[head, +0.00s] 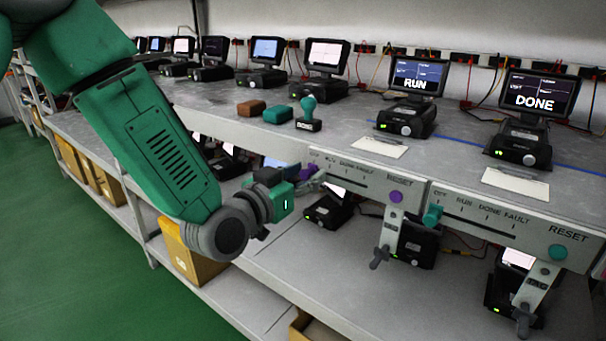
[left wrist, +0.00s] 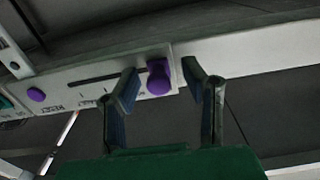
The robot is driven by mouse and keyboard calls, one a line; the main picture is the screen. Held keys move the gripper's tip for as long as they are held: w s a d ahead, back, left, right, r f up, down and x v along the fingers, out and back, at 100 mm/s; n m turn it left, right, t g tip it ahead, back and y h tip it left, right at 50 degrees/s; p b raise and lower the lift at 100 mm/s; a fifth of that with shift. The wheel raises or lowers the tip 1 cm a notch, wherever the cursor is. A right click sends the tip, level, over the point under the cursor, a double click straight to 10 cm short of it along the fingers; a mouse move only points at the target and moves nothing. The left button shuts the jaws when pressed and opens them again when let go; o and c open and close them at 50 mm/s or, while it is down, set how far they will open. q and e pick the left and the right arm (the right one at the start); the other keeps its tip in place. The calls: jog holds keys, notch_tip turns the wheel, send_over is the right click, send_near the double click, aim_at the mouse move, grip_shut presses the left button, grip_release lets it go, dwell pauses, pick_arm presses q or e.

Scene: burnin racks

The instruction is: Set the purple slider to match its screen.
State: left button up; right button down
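The purple slider (head: 308,172) is at the left end of its slot on the left panel (head: 368,190), by the first mark, left of RUN. The screen (head: 418,75) above this panel reads RUN. My left gripper (head: 312,181) is at the slider and partly hides it in the head view. In the left wrist view the purple knob (left wrist: 158,80) is between the fingers of my open left gripper (left wrist: 161,72), with a gap on its right; contact at the left finger is unclear. My right gripper is not in view.
A purple RESET button (head: 396,197) and a hanging lever (head: 384,245) are on the same panel. The right panel has a teal slider (head: 432,215) and teal RESET button (head: 557,252), below a DONE screen (head: 537,92). A teal-handled stamp (head: 308,114) stands on the shelf.

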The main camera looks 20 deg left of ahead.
pick_arm(q)
jog(key=shift+d, duration=0.55)
jog(key=c, duration=0.7)
jog(key=shift+a, duration=0.15)
grip_shut()
jog(key=shift+a+f, duration=0.15)
jog(key=shift+a, duration=0.15)
jog(key=shift+s+d, duration=0.25)
jog(key=shift+d, duration=0.4)
jog(key=shift+s+d, duration=0.2)
jog(key=shift+d, duration=0.45)
jog(key=shift+s+d, duration=0.25)
jog(key=shift+d, duration=0.4)
jog(key=o, duration=0.7)
grip_release()
jog(key=shift+a, duration=0.1)
send_near(332, 177)
jog(key=a, duration=0.1)
jog(key=shift+s+a, duration=0.1)
jog(key=shift+a, duration=0.25)
